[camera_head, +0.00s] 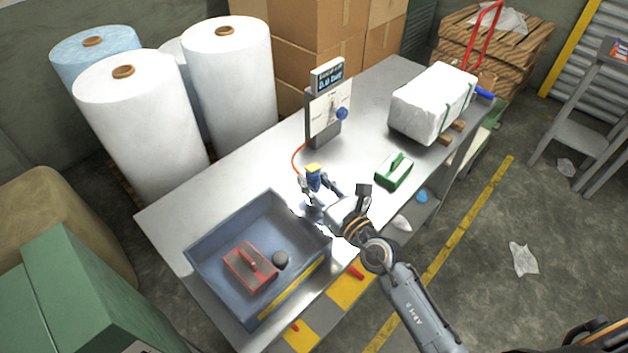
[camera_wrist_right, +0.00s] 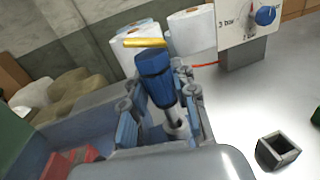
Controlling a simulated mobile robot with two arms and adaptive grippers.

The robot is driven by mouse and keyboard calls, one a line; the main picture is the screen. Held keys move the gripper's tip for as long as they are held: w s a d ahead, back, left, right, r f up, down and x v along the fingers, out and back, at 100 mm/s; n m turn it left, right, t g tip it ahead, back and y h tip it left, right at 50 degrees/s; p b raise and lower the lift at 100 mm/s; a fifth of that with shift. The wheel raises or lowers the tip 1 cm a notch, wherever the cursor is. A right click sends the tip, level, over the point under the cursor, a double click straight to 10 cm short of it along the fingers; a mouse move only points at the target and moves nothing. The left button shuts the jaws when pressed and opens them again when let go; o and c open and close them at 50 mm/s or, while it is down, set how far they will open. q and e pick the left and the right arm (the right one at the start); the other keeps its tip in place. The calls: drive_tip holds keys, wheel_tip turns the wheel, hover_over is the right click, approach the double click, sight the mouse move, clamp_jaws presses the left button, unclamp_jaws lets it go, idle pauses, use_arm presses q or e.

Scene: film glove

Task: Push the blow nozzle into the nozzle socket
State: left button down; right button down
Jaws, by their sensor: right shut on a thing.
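The blow nozzle (camera_head: 313,178) is blue with a yellow lever on top and a grey metal tip. My right gripper (camera_head: 320,189) is shut on it above the table, close to the right end of the blue-grey tray. In the right wrist view the nozzle (camera_wrist_right: 155,75) stands tilted between the fingers (camera_wrist_right: 160,103), its tip pointing down. A small grey hollow square block (camera_wrist_right: 277,152), which looks like the nozzle socket, stands apart from the nozzle; in the head view a grey block (camera_head: 363,189) shows beside my wrist. My left gripper is not in view.
A gauge stand (camera_head: 323,125) with a red hose (camera_head: 296,158) stands behind. A green block (camera_head: 394,171) and a wrapped white bale (camera_head: 428,104) stand right. Bare metal table lies between.

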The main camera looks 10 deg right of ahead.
drive_tip(key=shift+f+b, duration=1.3)
drive_tip(key=shift+f, duration=0.35)
drive_tip(key=shift+r, duration=0.1)
drive_tip(key=shift+r+p, duration=1.25)
drive_tip(key=shift+p, duration=0.15)
drive_tip(key=shift+p, duration=0.3)
idle(0.6)
drive_tip(key=shift+f+b, duration=1.25)
drive_tip(key=shift+f, duration=0.1)
drive_tip(key=c, duration=1.1)
unclamp_jaws()
drive_tip(key=shift+o, duration=0.6)
drive_tip(key=shift+s+f, duration=0.1)
